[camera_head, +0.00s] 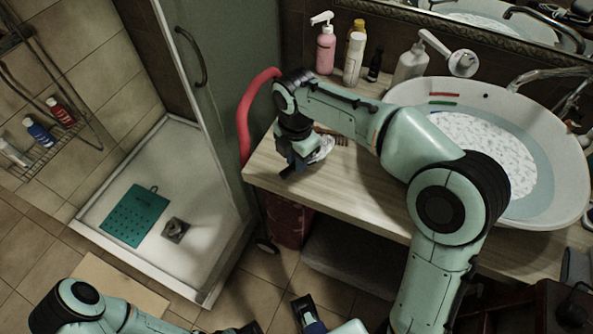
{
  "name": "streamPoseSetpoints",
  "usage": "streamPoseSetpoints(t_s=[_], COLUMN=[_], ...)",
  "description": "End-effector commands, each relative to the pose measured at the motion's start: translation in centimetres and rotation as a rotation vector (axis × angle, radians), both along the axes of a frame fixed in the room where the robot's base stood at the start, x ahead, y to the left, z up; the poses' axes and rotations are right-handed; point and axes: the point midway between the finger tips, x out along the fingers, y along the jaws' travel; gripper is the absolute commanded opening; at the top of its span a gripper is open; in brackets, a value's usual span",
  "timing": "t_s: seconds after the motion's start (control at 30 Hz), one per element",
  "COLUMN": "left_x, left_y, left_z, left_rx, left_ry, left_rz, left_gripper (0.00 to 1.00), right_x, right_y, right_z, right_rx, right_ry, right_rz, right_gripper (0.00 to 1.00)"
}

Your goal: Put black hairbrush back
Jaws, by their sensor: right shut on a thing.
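My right gripper (291,168) is low over the left front end of the wooden counter, pointing down. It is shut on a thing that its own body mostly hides. A dark brown bristled piece (337,138) shows just right of the gripper, partly behind my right arm; it looks like part of the black hairbrush, whose handle I cannot make out. Whether it rests on the counter or is just above it I cannot tell. My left gripper (278,318) is at the bottom edge, away from the counter, its fingers apart and empty.
A white object (323,149) lies beside the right gripper. Bottles (326,48) and a soap dispenser (410,65) stand at the counter's back. The oval basin (560,205) fills the right. A red curved tube (245,112) hangs at the counter's left end. The counter front (345,190) is clear.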

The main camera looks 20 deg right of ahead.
Motion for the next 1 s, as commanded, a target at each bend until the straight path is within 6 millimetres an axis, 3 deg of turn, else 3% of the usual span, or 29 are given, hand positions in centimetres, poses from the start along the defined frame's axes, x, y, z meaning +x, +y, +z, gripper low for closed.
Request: streamPoseSetpoints(t_s=[0.37,0.8,0.83,0.87,0.9,1.0], left_x=[0.2,0.3,0.3,0.3,0.3,0.3], left_y=[0.0,0.0,0.0,0.0,0.0,0.0], left_z=[-0.7,-0.8,-0.8,-0.8,-0.8,-0.8], left_rx=[0.001,0.002,0.002,0.002,0.002,0.002], left_ry=[-0.010,-0.013,-0.013,-0.013,-0.013,-0.013], left_rz=[0.002,0.003,0.003,0.003,0.003,0.003], left_gripper=[0.43,0.43,0.43,0.43,0.43,0.43], right_x=[0.0,0.0,0.0,0.0,0.0,0.0], right_y=[0.0,0.0,0.0,0.0,0.0,0.0], right_z=[-4.5,-5.1,-5.1,-5.0,-5.0,-5.0], right_rx=[-0.001,0.000,0.000,0.000,0.000,0.000], right_ry=[0.002,0.000,-0.001,-0.001,-0.001,-0.001], right_rz=[0.000,0.000,0.000,0.000,0.000,0.000], right_gripper=[0.00,0.00,0.32,0.42,0.48,0.48])
